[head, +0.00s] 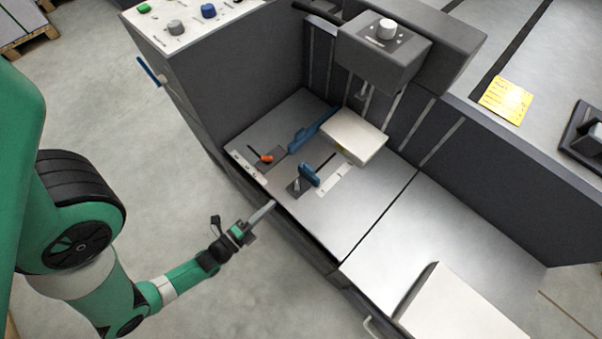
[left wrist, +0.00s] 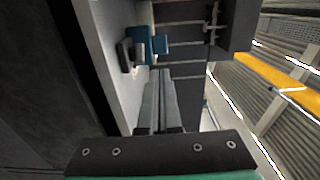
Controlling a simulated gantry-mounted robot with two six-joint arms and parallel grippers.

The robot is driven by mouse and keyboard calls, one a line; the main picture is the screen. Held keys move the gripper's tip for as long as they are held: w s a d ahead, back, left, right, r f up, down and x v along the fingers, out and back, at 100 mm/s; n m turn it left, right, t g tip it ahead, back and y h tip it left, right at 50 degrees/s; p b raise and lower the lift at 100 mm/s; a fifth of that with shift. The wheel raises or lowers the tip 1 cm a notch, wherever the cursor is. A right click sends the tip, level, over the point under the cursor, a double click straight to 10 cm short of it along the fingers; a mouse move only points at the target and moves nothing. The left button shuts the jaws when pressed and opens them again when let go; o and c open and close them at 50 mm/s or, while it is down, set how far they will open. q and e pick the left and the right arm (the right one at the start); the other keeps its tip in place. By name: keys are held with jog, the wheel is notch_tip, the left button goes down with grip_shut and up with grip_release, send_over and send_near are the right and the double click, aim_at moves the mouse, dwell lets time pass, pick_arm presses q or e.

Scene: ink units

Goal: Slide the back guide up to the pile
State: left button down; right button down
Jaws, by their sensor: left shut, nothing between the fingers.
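A white pile (head: 352,138) lies on the grey feeder bed under the head unit. A small blue guide (head: 309,174) with a grey lever (head: 296,184) stands near the bed's front edge, apart from the pile; a slot runs from it towards the pile. A longer blue guide (head: 312,130) lies beside the pile's left side, near an orange lever (head: 266,158). I cannot tell for certain which is the back guide. My left gripper (head: 272,204) is shut and empty, just off the bed's front edge. In the left wrist view its fingers (left wrist: 158,103) point towards a blue guide (left wrist: 155,45).
The grey head unit (head: 384,55) overhangs the pile. A control panel (head: 185,18) with coloured knobs is at the upper left. A second white stack (head: 455,308) lies on the lower right bed. A yellow note (head: 507,99) lies at the right. The bed between is clear.

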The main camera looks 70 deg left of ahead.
pick_arm(q)
jog(key=b, duration=0.4)
send_near(308, 170)
jog(key=x, duration=0.6)
jog(key=shift+w+a+f, duration=0.25)
jog(key=shift+a, duration=0.05)
jog(key=shift+w, duration=0.1)
